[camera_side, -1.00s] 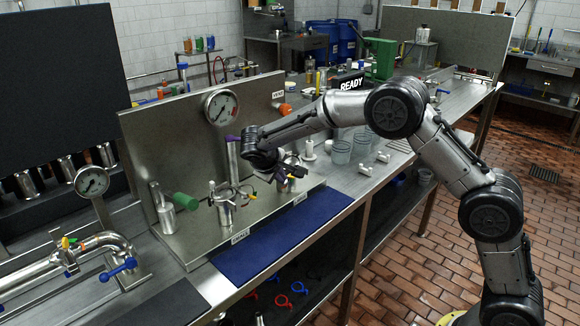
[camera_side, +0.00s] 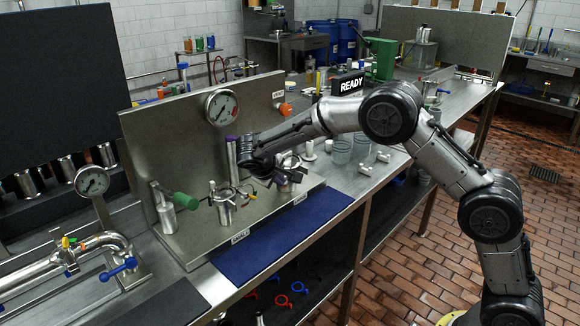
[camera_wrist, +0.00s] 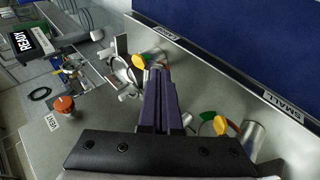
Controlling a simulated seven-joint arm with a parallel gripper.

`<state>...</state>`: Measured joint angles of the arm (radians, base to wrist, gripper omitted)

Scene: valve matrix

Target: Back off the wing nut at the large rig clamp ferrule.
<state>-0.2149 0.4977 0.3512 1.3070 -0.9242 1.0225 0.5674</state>
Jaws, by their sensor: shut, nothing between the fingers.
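The large rig clamp ferrule (camera_wrist: 152,60) is a shiny metal cylinder on the steel rig plate, the clamp farther from the "SMALL" label in the wrist view. Its yellow wing nut (camera_wrist: 138,62) sticks up beside it. My gripper (camera_wrist: 156,72) has its dark purple fingers shut and empty, with the tips close beside that wing nut; I cannot tell if they touch it.
An upright steel panel with a gauge (camera_side: 221,107) and an orange knob (camera_side: 286,109) stands behind the clamps. A purple-topped post (camera_side: 232,158) is just left of my wrist. A green-handled part (camera_side: 184,201) is farther left. The blue mat (camera_side: 282,239) in front is clear.

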